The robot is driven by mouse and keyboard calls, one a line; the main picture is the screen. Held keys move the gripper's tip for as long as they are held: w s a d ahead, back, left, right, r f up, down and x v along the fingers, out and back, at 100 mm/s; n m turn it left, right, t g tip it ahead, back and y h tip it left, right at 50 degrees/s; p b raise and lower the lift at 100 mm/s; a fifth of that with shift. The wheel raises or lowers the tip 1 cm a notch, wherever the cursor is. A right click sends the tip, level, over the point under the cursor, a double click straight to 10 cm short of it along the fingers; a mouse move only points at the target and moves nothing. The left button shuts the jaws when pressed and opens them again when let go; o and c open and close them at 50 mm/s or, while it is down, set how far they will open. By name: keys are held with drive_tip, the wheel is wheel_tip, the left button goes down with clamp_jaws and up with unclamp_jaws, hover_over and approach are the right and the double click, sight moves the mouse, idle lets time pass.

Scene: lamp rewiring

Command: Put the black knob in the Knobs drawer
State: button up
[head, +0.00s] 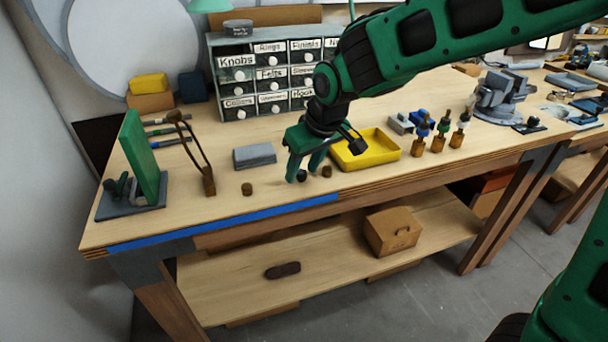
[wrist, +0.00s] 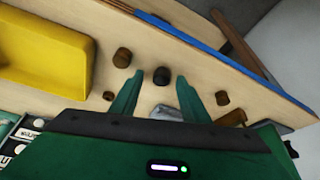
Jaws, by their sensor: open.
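The black knob (head: 302,175) stands on the workbench near its front edge. In the wrist view the black knob (wrist: 161,75) shows at the gap between my fingertips, with no finger clearly touching it. My gripper (head: 302,178) is open and points down over the knob; its two green fingers also show in the wrist view (wrist: 160,80).
Brown knobs stand close by, one to the right (head: 326,171) and one to the left (head: 247,189). A yellow tray (head: 388,157) lies to the right. A grey block (head: 254,156) and a brown clamp-like tool (head: 208,180) stand to the left. Blue tape (head: 225,222) runs along the front edge.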

clamp_jaws()
drive_tip(key=shift+r, duration=0.15)
